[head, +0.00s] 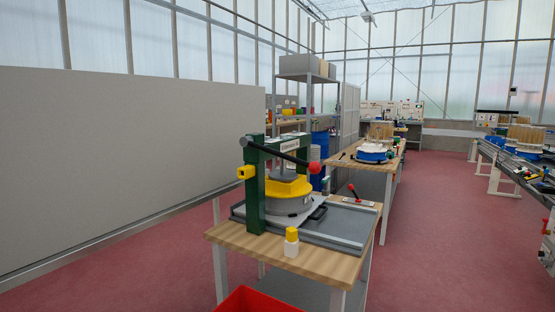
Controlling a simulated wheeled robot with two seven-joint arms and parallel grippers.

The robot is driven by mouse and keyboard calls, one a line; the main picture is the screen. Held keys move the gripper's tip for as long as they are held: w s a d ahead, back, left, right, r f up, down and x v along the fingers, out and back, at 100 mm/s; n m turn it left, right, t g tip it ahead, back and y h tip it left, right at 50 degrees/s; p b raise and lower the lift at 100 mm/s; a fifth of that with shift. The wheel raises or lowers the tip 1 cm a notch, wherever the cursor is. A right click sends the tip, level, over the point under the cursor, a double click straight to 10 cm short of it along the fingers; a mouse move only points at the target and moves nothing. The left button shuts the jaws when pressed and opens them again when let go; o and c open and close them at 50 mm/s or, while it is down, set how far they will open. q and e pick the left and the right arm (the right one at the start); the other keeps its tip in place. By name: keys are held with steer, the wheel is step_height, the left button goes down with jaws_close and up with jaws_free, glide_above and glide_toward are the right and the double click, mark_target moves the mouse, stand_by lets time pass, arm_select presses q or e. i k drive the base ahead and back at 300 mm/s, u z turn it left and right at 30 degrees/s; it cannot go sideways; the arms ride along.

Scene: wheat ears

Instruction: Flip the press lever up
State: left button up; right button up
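A press with a dark green frame (256,205) stands on a small wooden-topped table (237,239) ahead of me. Its black press lever (281,154) runs from a pivot at the upper left down to a red ball knob (314,168) at the right. The lever slopes slightly downward to the knob. Under the frame is a yellow press head (287,188) over a grey round part (288,206) on a grey plate. A yellow block (246,172) sticks out of the left post. Neither of my grippers shows in the head view.
A small white bottle with a yellow top (291,243) stands at the table's front. A red bin (262,301) is low in front. A long pale panel (120,165) borders the left. Red floor (440,245) is open to the right, before a conveyor line (517,163).

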mark_target(314, 168)
steer(key=z, duration=0.45)
steer(key=k, duration=0.6)
steer(key=z, duration=1.1)
steer(key=i, duration=1.2)
steer(key=u, duration=0.5)
